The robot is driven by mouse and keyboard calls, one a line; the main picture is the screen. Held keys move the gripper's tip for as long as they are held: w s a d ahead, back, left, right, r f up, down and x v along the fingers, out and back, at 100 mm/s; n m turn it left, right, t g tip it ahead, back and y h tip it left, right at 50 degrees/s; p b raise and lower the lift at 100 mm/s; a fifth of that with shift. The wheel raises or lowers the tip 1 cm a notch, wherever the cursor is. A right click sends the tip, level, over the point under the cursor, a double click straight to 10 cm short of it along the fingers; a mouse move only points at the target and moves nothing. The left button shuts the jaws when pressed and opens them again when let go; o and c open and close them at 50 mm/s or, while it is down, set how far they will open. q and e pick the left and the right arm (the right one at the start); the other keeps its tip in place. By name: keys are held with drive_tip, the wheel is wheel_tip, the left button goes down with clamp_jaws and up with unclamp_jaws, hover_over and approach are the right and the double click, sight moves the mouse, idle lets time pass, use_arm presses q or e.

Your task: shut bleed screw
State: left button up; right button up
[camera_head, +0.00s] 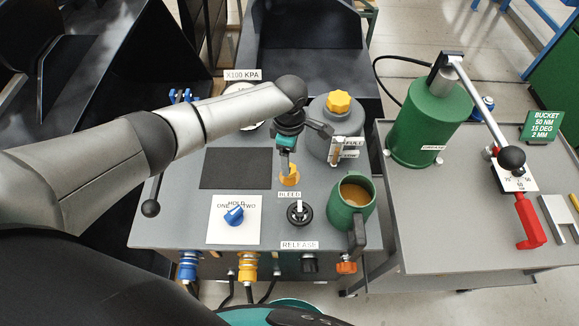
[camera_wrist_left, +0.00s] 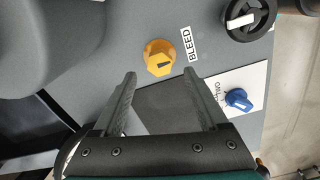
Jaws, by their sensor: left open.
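The bleed screw is a yellow hexagonal knob (camera_wrist_left: 160,58) with a dark slot mark, beside the BLEED label (camera_wrist_left: 187,44) on the grey panel. In the head view the screw (camera_head: 291,178) is partly hidden by my left gripper (camera_head: 287,166), which points down over it. In the left wrist view my left gripper (camera_wrist_left: 158,82) is open and empty, with its fingers spread wider than the knob. The knob lies just beyond the fingertips, about midway between them. I cannot tell whether the fingers touch it. My right gripper is not in view.
A black RELEASE knob (camera_head: 300,212), a blue knob (camera_head: 234,215) on a white plate, and a green mug (camera_head: 350,205) of brown liquid stand nearby. Behind is a grey reservoir with yellow cap (camera_head: 339,102). A dark mat (camera_head: 235,168) lies left of the screw.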

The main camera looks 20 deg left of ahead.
use_arm(q)
drive_tip(key=shift+f+b, duration=0.55)
drive_tip(key=shift+f, duration=1.6)
clamp_jaws()
